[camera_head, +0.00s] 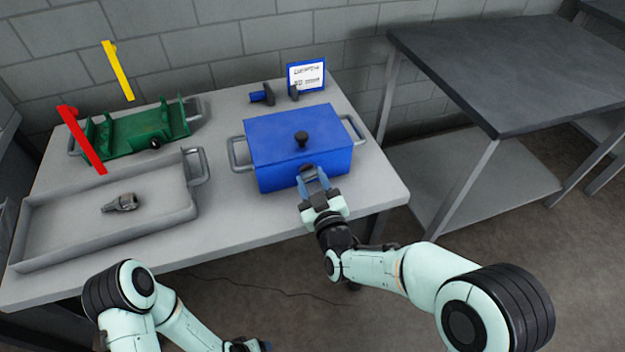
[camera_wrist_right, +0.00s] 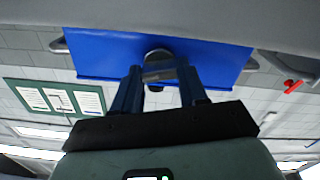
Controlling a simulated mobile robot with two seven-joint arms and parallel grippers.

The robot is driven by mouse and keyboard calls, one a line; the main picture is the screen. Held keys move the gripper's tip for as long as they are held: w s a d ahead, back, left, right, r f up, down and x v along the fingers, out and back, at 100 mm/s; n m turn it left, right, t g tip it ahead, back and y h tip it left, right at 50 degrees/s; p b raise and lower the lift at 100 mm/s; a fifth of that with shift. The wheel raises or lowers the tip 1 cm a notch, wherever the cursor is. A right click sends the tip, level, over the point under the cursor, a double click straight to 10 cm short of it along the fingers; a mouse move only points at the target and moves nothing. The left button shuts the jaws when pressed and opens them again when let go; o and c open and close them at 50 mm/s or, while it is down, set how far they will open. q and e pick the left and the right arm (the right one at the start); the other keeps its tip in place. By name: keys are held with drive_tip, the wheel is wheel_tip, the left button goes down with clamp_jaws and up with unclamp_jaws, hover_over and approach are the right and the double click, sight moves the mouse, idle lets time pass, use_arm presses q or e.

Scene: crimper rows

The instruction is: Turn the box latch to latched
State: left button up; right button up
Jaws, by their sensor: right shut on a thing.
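The blue box (camera_head: 285,138) stands on the grey table with its lid closed and a black knob (camera_head: 301,139) on top. My right gripper (camera_head: 311,174) is at the box's front face and is shut on the box latch. In the right wrist view, the fingers (camera_wrist_right: 160,82) close around the dark round latch (camera_wrist_right: 158,55) on the blue box (camera_wrist_right: 105,57). The fingers hide most of the latch, so I cannot tell its angle. My left arm is at the lower left; its gripper (camera_head: 250,345) is cut by the bottom edge, and its fingers are not clear.
A grey tray (camera_head: 60,226) holds a metal fitting (camera_head: 120,203) at the left. Behind it are a green holder (camera_head: 135,130), a red bar (camera_head: 82,140) and a yellow bar (camera_head: 118,70). A blue-framed sign (camera_head: 306,74) stands behind the box. The table front is clear.

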drive_tip(key=n+p, duration=0.1)
drive_tip(key=n, duration=0.2)
drive_tip(key=shift+n, duration=0.4)
drive_tip(key=n+p, duration=0.1)
drive_tip(key=n, duration=0.2)
drive_tip(key=shift+r+n, duration=0.1)
drive_tip(key=shift+n, duration=0.2)
drive_tip(key=n+p, duration=0.1)
drive_tip(key=n, duration=0.3)
use_arm(q)
drive_tip(key=s+d+r+g+h+p, duration=0.1)
drive_tip(key=s+d+r+g, duration=0.1)
drive_tip(key=s+r, duration=0.3)
drive_tip(key=shift+s+d, duration=0.6)
drive_tip(key=shift+s, duration=0.15)
use_arm(e)
drive_tip(key=shift+n, duration=1.6)
use_arm(q)
drive_tip(key=shift+m, duration=0.3)
use_arm(e)
drive_tip(key=o, duration=1.1)
drive_tip(key=shift+c, duration=0.2)
